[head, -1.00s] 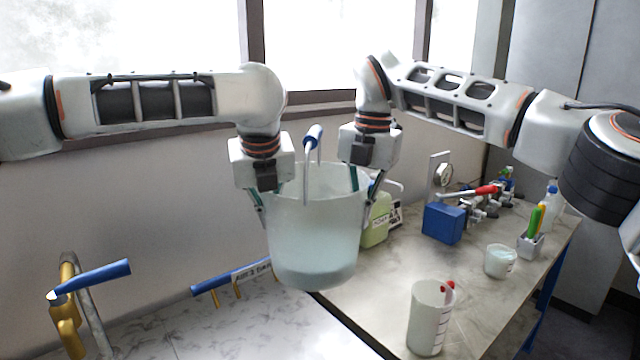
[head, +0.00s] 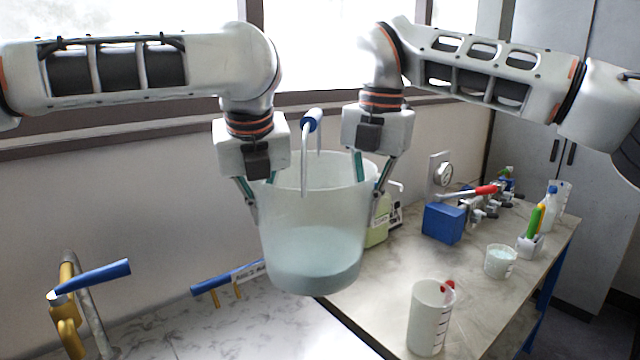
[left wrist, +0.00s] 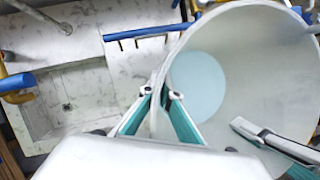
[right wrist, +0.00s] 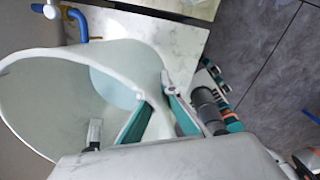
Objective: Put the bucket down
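The bucket (head: 315,225) is translucent white with some pale bluish liquid in its bottom, and hangs upright in the head view. The bucket's underside is hidden.
A marbled worktop (head: 390,305) at right holds a beaker (head: 430,318), a small tub (head: 500,261), a blue box (head: 443,223), a green container (head: 377,225) and a pen holder (head: 530,245). A sink (left wrist: 65,100) lies to the left, with a blue-handled tap (head: 90,278).

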